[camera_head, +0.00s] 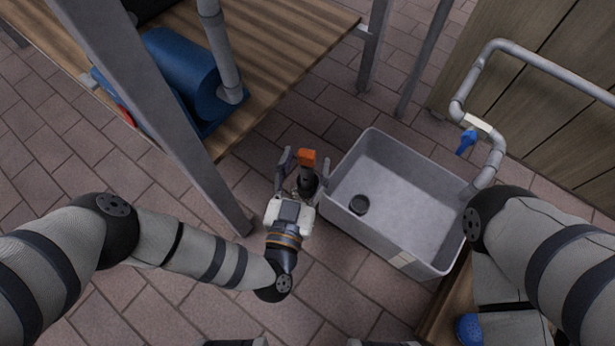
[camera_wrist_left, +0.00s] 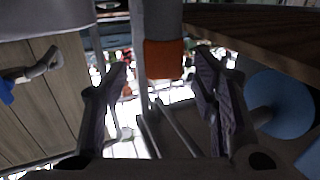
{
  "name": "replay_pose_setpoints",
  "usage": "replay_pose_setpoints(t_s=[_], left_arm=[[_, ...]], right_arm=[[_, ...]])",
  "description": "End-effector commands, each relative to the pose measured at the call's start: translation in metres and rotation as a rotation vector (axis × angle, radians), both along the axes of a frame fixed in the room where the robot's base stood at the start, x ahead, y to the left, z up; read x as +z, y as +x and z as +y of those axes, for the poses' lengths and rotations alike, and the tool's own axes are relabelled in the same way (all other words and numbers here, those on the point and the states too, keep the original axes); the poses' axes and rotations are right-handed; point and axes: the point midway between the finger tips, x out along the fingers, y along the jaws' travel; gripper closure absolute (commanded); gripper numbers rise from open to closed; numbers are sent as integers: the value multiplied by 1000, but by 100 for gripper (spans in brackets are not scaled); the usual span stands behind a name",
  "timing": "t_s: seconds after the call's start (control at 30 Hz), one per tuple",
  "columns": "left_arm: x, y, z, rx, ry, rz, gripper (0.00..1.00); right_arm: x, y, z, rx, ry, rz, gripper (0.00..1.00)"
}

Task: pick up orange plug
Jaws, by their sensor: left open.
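The orange plug (camera_head: 307,157) shows in the head view as a small orange block at the end of a dark cylinder, beside the grey tub. My left gripper (camera_head: 305,168) is open, with one finger on each side of the plug. In the left wrist view the orange plug (camera_wrist_left: 163,58) hangs at the end of a grey cylinder, between the spread fingers of the left gripper (camera_wrist_left: 160,78). A gap shows on both sides of it there. My right arm comes in at the right of the head view, but its gripper is out of view.
A grey tub (camera_head: 431,184) with a dark round piece (camera_head: 358,204) inside stands just right of the left gripper. A grey pipe (camera_head: 540,62) with a blue valve handle (camera_head: 466,142) is at right. A blue cylinder (camera_head: 182,74) rests near a wooden tabletop (camera_head: 285,65).

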Motion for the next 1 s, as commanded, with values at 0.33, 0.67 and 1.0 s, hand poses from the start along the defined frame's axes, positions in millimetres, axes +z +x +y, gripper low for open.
replay_pose_setpoints(t_s=[0.33, 0.67, 1.0], left_arm=[[-2, 27, -6, -1, 1, 2, 47], [-2, 27, -6, -1, 1, 3, 100], [16, 27, -7, -1, -1, 0, 100]], right_arm=[[-10, 1, 2, 1, 3, 4, 60], [-10, 1, 2, 1, 3, 4, 60], [-2, 0, 1, 0, 2, 0, 60]])
